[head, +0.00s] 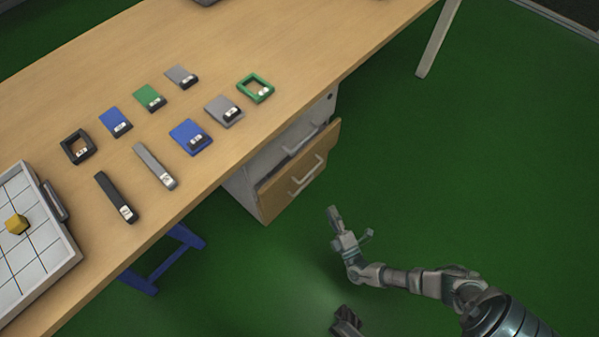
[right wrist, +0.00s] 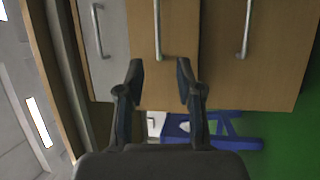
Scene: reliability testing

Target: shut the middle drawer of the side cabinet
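The side cabinet (head: 242,190) stands under the table's right edge. Its middle drawer (head: 312,162) has a wooden front with a metal bar handle and stands out past the light grey top drawer (head: 292,145). My right gripper (head: 350,224) is open and empty, off to the right of the drawer front and apart from it. In the right wrist view the middle drawer's front (right wrist: 178,55) lies ahead of the open fingers, between the grey drawer and the bottom drawer (right wrist: 275,60). A dark piece at the head view's bottom edge appears to be my left gripper (head: 346,322); its fingers are unclear.
The wooden table (head: 225,45) holds several small blue, green, grey and black items and a white gridded tray (head: 62,240) with a yellow cube (head: 17,223). A blue stool (head: 165,265) stands below. The green floor right of the cabinet is clear.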

